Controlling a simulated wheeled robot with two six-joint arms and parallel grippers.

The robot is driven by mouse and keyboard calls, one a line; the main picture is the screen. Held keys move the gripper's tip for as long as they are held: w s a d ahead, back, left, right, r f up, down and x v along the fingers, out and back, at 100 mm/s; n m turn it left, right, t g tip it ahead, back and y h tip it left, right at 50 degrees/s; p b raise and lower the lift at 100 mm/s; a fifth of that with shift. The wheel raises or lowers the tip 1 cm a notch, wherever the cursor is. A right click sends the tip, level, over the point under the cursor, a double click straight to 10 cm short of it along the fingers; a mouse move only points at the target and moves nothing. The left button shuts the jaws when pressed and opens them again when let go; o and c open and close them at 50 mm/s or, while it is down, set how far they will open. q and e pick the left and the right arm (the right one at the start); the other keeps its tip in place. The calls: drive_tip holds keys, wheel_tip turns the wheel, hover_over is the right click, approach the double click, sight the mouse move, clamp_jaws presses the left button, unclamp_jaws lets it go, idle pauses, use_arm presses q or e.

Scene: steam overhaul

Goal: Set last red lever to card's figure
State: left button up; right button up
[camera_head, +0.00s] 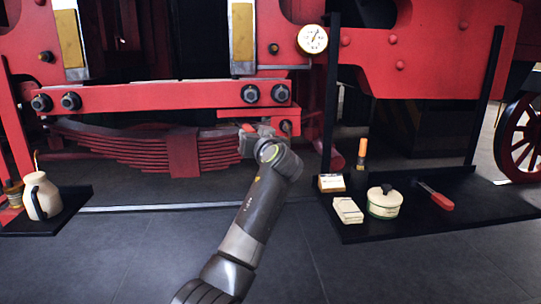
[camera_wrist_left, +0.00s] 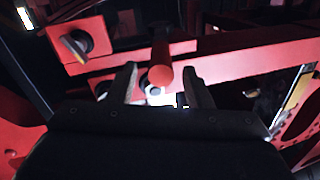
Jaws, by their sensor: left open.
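My left gripper (camera_head: 258,138) is in front of the red frame, just below its bolted beam. In the left wrist view its two fingers (camera_wrist_left: 163,80) are open, one on each side of a red cylindrical lever end (camera_wrist_left: 160,67). I see gaps beside the lever end, and cannot tell its angle. A small red tip (camera_head: 248,128) shows above the gripper in the head view; the gripper hides what is behind it. A small white card (camera_head: 331,182) stands on the right black tray; its figure is too small to read. My right gripper is not in view.
A cream jug (camera_head: 41,196) stands at left. The leaf spring (camera_head: 120,148) lies left of the gripper. The floor between the trays is clear.

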use_arm(q)
drive_tip(key=b+v, duration=1)
drive_tip(key=v, duration=0.3)
drive_tip(key=shift+s, duration=0.25)
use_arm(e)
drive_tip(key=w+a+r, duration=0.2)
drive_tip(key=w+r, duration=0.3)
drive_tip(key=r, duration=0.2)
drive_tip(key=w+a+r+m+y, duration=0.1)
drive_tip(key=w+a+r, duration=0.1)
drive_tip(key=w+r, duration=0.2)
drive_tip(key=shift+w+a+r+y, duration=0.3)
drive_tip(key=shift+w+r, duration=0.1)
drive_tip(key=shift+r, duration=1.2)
use_arm(q)
drive_tip(key=shift+d, duration=0.1)
